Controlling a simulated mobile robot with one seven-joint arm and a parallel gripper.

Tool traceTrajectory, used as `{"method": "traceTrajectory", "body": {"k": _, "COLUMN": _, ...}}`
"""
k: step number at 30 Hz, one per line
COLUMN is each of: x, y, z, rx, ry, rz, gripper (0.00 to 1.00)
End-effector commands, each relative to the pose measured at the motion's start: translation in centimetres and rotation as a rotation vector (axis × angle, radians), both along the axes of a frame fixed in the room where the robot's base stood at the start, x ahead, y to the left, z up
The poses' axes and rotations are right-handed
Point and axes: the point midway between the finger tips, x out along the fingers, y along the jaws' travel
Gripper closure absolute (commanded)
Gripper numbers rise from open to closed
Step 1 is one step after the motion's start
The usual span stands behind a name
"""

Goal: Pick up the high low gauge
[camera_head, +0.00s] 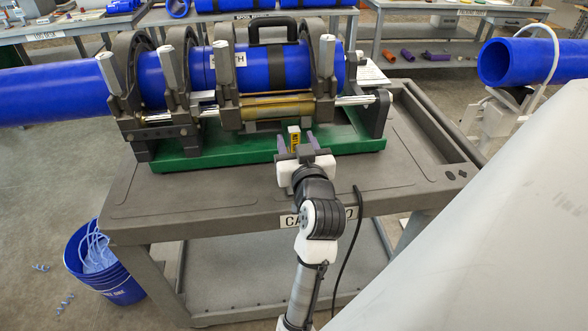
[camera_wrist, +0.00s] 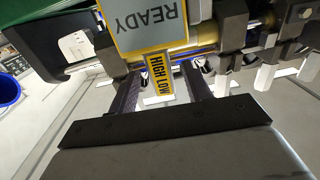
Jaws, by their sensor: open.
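The high low gauge (camera_head: 294,137) is a small yellow piece by the front of the green-based fusion machine on the cart. In the wrist view its yellow face (camera_wrist: 159,75) reads "HIGH LOW". My gripper (camera_head: 297,143) is open, with one dark finger on each side of the gauge. The wrist view also shows the gripper (camera_wrist: 161,84) with its fingers spread and the gauge between them. Gaps show on both sides, so the fingers look apart from it. Its lower end and what it rests on are hard to tell.
The fusion machine's green base (camera_head: 200,155) and blue pipe (camera_head: 50,91) stand right behind the gauge. A grey plate reading "READY" (camera_wrist: 148,22) is above it in the wrist view. The cart's front top (camera_head: 180,198) is clear. A blue bucket (camera_head: 118,288) stands at lower left.

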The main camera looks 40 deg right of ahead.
Motion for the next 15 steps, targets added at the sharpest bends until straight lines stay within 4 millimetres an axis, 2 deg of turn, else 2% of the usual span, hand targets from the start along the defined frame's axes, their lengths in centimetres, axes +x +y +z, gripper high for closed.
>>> {"method": "traceTrajectory", "body": {"k": 3, "x": 1.9, "y": -0.7, "z": 0.3, "rx": 0.001, "ry": 0.0, "rz": 0.002, "gripper": 0.51}}
{"method": "traceTrajectory", "body": {"k": 6, "x": 2.8, "y": -1.3, "z": 0.2, "rx": 0.0, "ry": 0.001, "rz": 0.0, "gripper": 0.51}}
{"method": "traceTrajectory", "body": {"k": 15, "x": 3.3, "y": -1.6, "z": 0.0, "rx": -0.001, "ry": 0.0, "rz": 0.0, "gripper": 0.51}}
